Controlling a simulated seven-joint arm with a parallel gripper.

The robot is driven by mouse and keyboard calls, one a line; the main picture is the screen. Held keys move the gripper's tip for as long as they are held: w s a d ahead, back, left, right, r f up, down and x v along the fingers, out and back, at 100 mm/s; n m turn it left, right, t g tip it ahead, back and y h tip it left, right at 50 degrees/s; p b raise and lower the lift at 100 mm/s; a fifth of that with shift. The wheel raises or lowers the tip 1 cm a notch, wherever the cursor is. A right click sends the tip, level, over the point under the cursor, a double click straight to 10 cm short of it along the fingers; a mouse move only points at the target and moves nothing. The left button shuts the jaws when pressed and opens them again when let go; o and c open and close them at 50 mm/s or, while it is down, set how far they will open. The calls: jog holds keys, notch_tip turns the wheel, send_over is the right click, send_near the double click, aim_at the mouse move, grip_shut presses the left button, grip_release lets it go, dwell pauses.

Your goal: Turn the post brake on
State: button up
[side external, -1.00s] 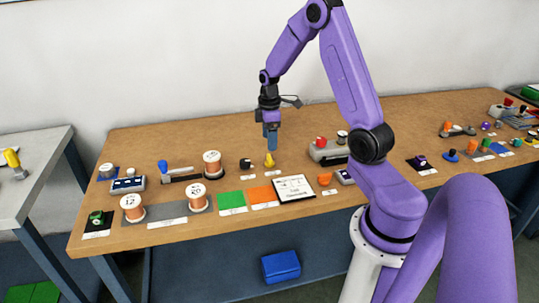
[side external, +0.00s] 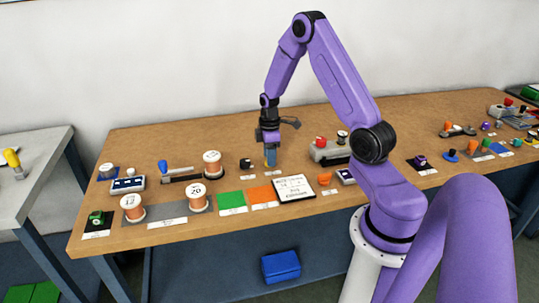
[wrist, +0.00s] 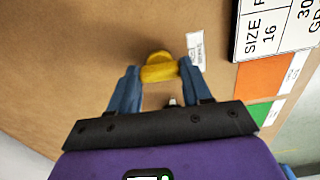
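A yellow knob (wrist: 158,68) with a rounded lever top stands on the wooden bench, with a small white label (wrist: 195,48) beside it; I take it for the post brake, but the label is too small to read. My gripper (side external: 270,165) points straight down over it and hides most of it in the side view. In the wrist view my gripper (wrist: 159,72) has its two blue fingers apart, one on each side of the knob. The fingertips are close to the knob's sides; I see no clear grip on it.
A white size card (side external: 293,188), an orange mat (side external: 261,194) and a green mat (side external: 231,202) lie in front. A small black part (side external: 245,163) stands just left. A grey unit with a red knob (side external: 321,143) stands right. Spools (side external: 197,196) stand further left.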

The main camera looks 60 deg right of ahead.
jog(key=shift+c, duration=0.7)
jog(key=shift+m, duration=0.3)
jog(key=m, duration=0.3)
jog(key=shift+m, duration=0.3)
jog(key=m, duration=0.3)
jog(key=shift+m, duration=0.3)
jog(key=m, duration=0.4)
jog(key=shift+m, duration=2.3)
